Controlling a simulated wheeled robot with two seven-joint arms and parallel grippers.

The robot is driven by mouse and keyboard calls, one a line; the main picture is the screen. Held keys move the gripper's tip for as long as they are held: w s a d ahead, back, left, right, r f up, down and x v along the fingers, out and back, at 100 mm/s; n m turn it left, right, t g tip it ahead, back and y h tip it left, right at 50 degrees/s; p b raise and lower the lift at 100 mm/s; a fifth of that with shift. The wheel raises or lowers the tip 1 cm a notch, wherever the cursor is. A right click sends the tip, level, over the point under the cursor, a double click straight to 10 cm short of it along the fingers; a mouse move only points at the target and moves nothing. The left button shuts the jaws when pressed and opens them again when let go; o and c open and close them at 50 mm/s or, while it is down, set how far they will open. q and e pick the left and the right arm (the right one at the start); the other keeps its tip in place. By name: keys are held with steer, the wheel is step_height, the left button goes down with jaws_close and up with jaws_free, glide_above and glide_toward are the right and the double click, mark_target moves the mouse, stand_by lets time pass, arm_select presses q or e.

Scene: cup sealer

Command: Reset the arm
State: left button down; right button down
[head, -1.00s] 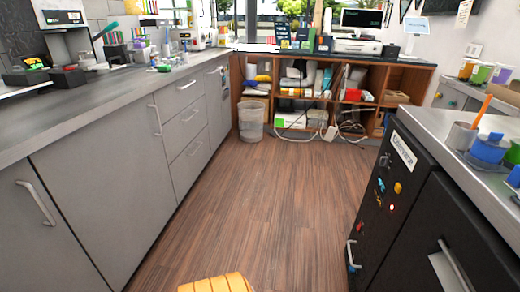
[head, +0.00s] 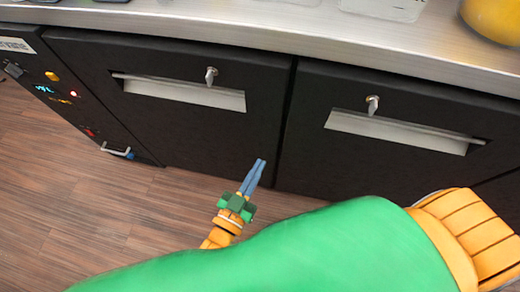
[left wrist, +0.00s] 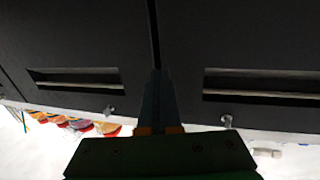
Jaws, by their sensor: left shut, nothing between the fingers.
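My left gripper (head: 258,168) shows in the head view with its two blue-grey fingers together and nothing between them. It is in front of the lower part of the black cabinet, close to the gap between two drawer fronts. In the left wrist view the shut fingers (left wrist: 160,90) point along that same dark gap, with a recessed handle on either side. My green and orange arm fills the lower part of the head view. My right gripper does not show.
The black cabinet has a left drawer front (head: 170,135) and a right drawer front (head: 390,165), each with a recessed handle and a small key. A metal countertop (head: 270,30) runs above. Wood floor (head: 60,220) is open at left. A yellow container (head: 495,18) stands top right.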

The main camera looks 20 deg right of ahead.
arm_select(q)
steer(key=s+a+f+n+g+y, duration=0.2)
steer(key=s+a+f+g+y, duration=0.3)
steer(key=a+f, duration=0.65)
steer(key=s+a+f+n+g+y, duration=0.25)
steer(key=s+a+f+y, duration=0.4)
steer(key=f, duration=0.85)
steer(key=s+a+f+n+g, duration=0.1)
steer(key=s+a+f+g, duration=0.3)
steer(key=s+a, duration=0.4)
step_height(320, 180, up, 13)
steer(key=s+p, duration=0.2)
steer(key=p, duration=1.1)
steer(key=shift+d+f+n+g+y, duration=0.15)
steer(key=shift+n+g+y, duration=0.2)
steer(key=shift+s, duration=0.1)
